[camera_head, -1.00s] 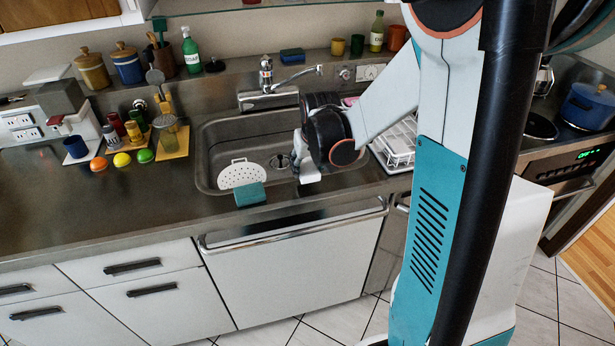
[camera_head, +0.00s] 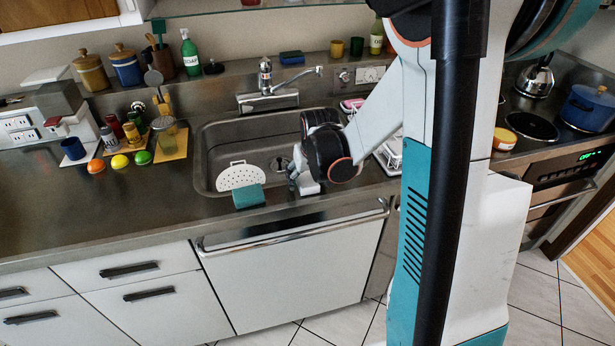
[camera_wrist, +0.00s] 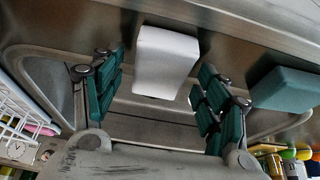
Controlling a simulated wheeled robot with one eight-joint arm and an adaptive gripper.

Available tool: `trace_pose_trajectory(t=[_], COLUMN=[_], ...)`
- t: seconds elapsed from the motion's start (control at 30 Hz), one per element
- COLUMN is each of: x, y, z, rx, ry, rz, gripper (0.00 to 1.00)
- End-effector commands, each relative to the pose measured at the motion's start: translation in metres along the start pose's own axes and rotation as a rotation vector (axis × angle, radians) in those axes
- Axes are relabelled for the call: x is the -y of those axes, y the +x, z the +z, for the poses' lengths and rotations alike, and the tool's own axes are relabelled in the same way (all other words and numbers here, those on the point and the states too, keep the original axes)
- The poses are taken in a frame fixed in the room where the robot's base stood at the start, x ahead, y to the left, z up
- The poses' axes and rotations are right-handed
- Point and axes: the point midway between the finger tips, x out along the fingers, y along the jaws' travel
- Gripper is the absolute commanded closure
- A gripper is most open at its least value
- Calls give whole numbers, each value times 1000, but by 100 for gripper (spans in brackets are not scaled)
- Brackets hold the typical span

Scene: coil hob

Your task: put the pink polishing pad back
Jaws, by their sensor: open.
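A pink item (camera_head: 352,104) shows behind my arm, by the white dish rack at the sink's right. Pink also shows among the rack's contents in the wrist view (camera_wrist: 42,128). I cannot tell whether this is the polishing pad. My gripper (camera_wrist: 163,85) is open, its teal-padded fingers apart. A white block (camera_wrist: 165,62) shows between and beyond the fingertips, with no clear contact. In the head view my gripper (camera_head: 302,182) is over the sink's front edge, partly hidden by my wrist. A teal sponge (camera_head: 249,196) lies on that edge to its left.
The sink (camera_head: 225,140) holds a perforated white strainer (camera_head: 240,176). The white dish rack (camera_head: 388,155) is partly behind my arm. The faucet (camera_head: 266,85) stands behind the sink. Jars, bottles and fruit crowd the left counter; its front is clear.

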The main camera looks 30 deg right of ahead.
Motion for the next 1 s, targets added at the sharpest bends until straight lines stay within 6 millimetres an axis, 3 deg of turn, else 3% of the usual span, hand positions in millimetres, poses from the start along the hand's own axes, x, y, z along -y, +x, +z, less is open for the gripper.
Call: trace_pose_trajectory(t=[0.27, 0.7, 1.0], x=[0, 0, 0], y=[-12, -95, -121], z=[-2, -2, -1], rx=[0, 0, 0], ry=[0, 0, 0], rz=[0, 0, 0], gripper=[32, 32, 32])
